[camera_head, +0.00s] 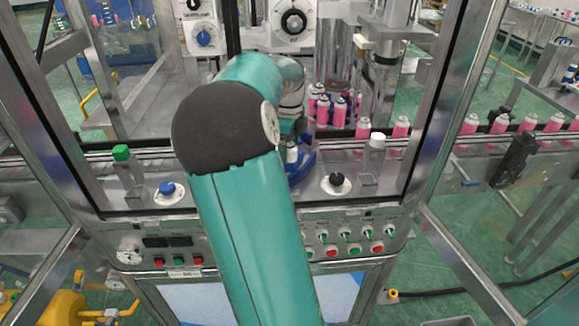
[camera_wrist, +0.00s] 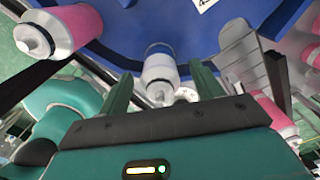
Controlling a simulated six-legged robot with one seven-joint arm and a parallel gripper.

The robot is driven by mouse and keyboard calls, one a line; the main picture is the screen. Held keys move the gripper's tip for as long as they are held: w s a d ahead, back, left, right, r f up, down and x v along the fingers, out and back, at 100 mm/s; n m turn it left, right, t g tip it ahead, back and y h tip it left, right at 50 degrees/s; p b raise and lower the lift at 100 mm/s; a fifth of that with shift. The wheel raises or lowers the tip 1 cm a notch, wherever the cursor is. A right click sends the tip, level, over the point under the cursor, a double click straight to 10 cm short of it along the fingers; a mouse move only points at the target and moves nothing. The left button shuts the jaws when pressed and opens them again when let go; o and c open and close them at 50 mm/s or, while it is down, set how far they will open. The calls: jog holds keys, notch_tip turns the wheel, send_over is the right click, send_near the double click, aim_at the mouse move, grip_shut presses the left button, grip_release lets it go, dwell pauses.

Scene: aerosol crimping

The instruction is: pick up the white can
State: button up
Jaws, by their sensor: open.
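The white can (camera_wrist: 160,68) is in the middle of the wrist view, with its narrow nozzle end toward me. It stands at the blue star-shaped holder (camera_wrist: 225,18). My gripper (camera_wrist: 163,84) is open, with one green finger on each side of the can's nozzle end. I cannot tell whether either finger touches it. In the head view, the white can (camera_head: 291,153) shows small beside the blue holder (camera_head: 302,168); my arm hides most of the gripper there.
A pink can (camera_wrist: 68,27) is at the upper left of the wrist view, close to the holder. Several pink cans (camera_head: 340,112) stand behind the holder in the head view, and more line the conveyor at right.

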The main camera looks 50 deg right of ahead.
notch_tip(320, 180, down, 3)
jog(key=shift+r, duration=0.2)
jog(key=c, duration=1.1)
jog(key=shift+o, duration=0.2)
jog(key=shift+r, duration=0.15)
jog(key=shift+r, duration=0.5)
jog(key=s+a+r, duration=0.1)
jog(key=a+r, duration=1)
jog(key=a, duration=0.3)
jog(key=shift+s+r, duration=0.35)
jog(key=shift+r, duration=0.05)
jog(key=shift+r, duration=0.1)
jog(key=shift+r, duration=2.4)
